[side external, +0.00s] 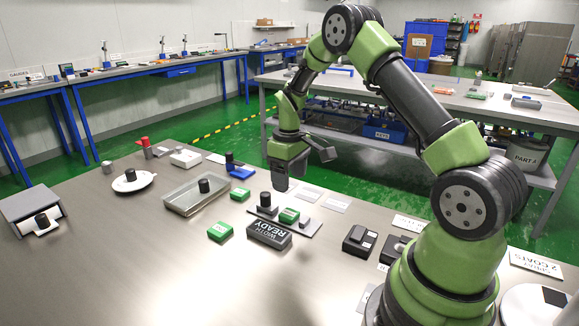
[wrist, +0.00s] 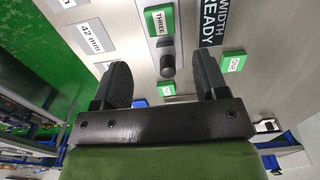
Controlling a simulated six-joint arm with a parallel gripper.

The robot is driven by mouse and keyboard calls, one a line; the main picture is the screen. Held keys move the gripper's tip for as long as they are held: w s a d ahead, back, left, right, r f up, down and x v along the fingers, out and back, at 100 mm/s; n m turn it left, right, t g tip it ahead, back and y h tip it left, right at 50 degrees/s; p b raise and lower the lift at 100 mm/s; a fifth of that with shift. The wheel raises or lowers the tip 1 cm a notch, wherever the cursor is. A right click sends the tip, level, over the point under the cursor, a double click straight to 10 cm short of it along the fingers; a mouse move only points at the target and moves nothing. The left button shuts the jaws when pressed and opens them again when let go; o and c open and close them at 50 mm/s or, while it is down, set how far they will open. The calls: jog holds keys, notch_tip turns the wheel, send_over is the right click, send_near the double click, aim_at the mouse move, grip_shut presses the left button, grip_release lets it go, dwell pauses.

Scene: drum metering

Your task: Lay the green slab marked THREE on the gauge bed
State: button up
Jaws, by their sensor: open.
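The green slab marked THREE (wrist: 160,20) shows at the top of the wrist view, label up. In the side view the slab (side external: 289,215) lies on a long grey plate (side external: 313,229), beside a black knob (side external: 265,200). I cannot tell for certain whether this plate is the gauge bed. My gripper (side external: 280,185) hangs above the table, pointing down, clear of the slab and plate. In the wrist view its two black fingers (wrist: 162,80) are apart with nothing between them, and the slab lies beyond the fingertips.
A black WIDTH READY block (side external: 269,235) sits close in front of the plate. A green slab marked ONE (wrist: 234,62) and another green slab (side external: 240,194) lie nearby. A metal tray (side external: 180,204) stands left. A 42 mm card (wrist: 91,36) lies behind.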

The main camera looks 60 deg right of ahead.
jog(key=s+a+r+m+t, duration=0.1)
jog(key=s+a+r+t, duration=0.15)
jog(key=a+r, duration=0.45)
jog(key=s+a+r+m+t, duration=0.1)
jog(key=s+a+r, duration=0.2)
jog(key=r, duration=0.7)
jog(key=s+a+r+m+t+y, duration=0.1)
jog(key=s+a+r+t, duration=0.1)
jog(key=s+a, duration=0.2)
jog(key=s+a+r+m+t+y, duration=0.1)
jog(key=s+a, duration=0.2)
jog(key=s, duration=0.6)
jog(key=shift+s+a+r+t, duration=0.2)
jog(key=shift+a+r+t, duration=0.15)
jog(key=shift+a+r, duration=0.05)
